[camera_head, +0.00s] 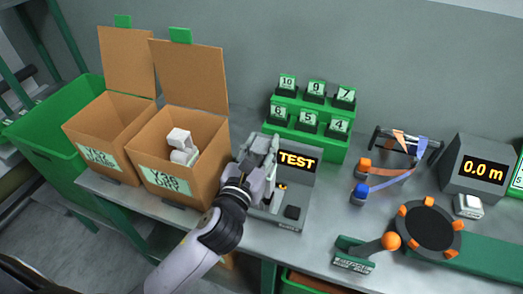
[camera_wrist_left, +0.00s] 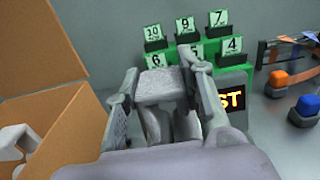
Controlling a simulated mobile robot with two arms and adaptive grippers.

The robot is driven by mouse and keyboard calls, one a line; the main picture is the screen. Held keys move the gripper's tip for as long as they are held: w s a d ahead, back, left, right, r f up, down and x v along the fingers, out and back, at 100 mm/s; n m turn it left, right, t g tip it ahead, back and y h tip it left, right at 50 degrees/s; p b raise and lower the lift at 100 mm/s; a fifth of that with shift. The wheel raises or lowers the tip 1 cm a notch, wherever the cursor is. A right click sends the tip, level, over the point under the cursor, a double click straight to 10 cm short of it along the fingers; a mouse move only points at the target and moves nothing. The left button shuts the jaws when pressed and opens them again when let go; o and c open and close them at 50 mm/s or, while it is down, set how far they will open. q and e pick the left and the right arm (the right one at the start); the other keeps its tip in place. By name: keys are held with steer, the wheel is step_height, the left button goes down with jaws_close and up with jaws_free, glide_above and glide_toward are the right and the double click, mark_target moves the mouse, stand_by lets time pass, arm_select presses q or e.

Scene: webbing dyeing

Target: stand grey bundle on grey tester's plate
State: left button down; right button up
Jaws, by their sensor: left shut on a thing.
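My left gripper (camera_head: 258,158) is shut on a grey bundle (camera_wrist_left: 160,88), which shows between the two fingers in the left wrist view. In the head view the gripper is over the left side of the grey tester (camera_head: 290,212), whose display reads TEST. The gripper and wrist hide part of the tester and its plate there, so I cannot tell whether the bundle touches the plate. In the wrist view the fingers and bundle hide the tester's left part; its display (camera_wrist_left: 232,98) is partly visible. My right gripper is not in view.
An open cardboard box (camera_head: 205,130) with pale bundles (camera_head: 182,148) inside stands left of the tester, beside another box (camera_head: 88,125). A green stepped rack (camera_head: 326,134) with number cards stands behind the tester. Orange and blue pieces and a round dark turntable (camera_head: 428,230) are to the right.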

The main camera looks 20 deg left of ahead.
arm_select(q)
steer(key=shift+f, duration=0.45)
steer(key=c, duration=1.1)
jaws_free()
steer(key=s+b, duration=0.1)
steer(key=s, duration=1.1)
steer(key=shift+a+b, duration=0.2)
steer(key=shift+b, duration=0.15)
steer(key=shift+a, duration=0.1)
